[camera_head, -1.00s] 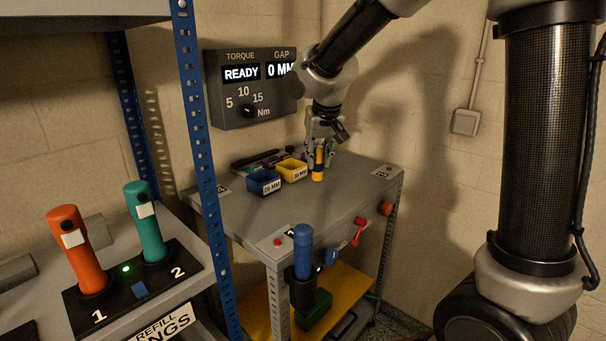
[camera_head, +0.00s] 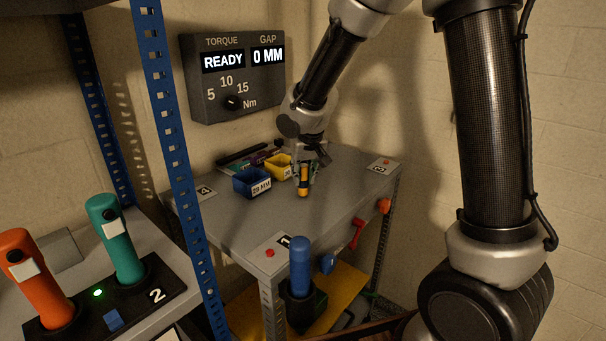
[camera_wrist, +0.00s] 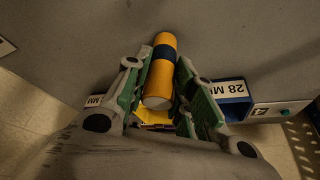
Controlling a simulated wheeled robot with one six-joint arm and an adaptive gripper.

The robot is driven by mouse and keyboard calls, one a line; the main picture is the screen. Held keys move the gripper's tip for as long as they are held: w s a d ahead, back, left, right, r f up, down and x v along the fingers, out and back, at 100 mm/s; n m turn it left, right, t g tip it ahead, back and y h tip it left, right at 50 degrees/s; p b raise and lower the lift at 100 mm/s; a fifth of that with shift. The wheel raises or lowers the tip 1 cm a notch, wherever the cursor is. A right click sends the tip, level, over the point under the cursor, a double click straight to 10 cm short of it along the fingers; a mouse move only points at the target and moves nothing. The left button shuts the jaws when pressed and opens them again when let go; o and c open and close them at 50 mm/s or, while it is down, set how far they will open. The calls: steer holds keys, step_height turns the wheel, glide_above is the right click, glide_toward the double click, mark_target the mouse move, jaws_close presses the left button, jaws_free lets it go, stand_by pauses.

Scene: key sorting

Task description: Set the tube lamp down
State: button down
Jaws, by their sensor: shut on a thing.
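The tube lamp (camera_head: 303,183) is a yellow-orange cylinder with a dark band. It also shows in the wrist view (camera_wrist: 158,85), where its pale round end faces the camera. My gripper (camera_head: 306,168) is shut on the lamp, with green-padded fingers on either side of it in the wrist view (camera_wrist: 157,78). The lamp stands roughly upright over the grey workbench (camera_head: 240,220), in front of and to the right of the bins. I cannot tell whether its lower end touches the top.
A blue bin (camera_head: 251,187) and a yellow bin (camera_head: 276,172) stand left of the lamp. Dark items lie behind them. A blue cylinder (camera_head: 300,265) stands at the near corner. A blue rack post (camera_head: 180,140) rises at left. The bench front is mostly clear.

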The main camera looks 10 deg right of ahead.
steer(key=shift+f, duration=0.2)
steer(key=c, duration=1.2)
jaws_free()
steer(key=shift+f, duration=0.1)
steer(key=shift+r, duration=0.3)
steer(key=v, duration=1.2)
steer(key=shift+s, duration=0.15)
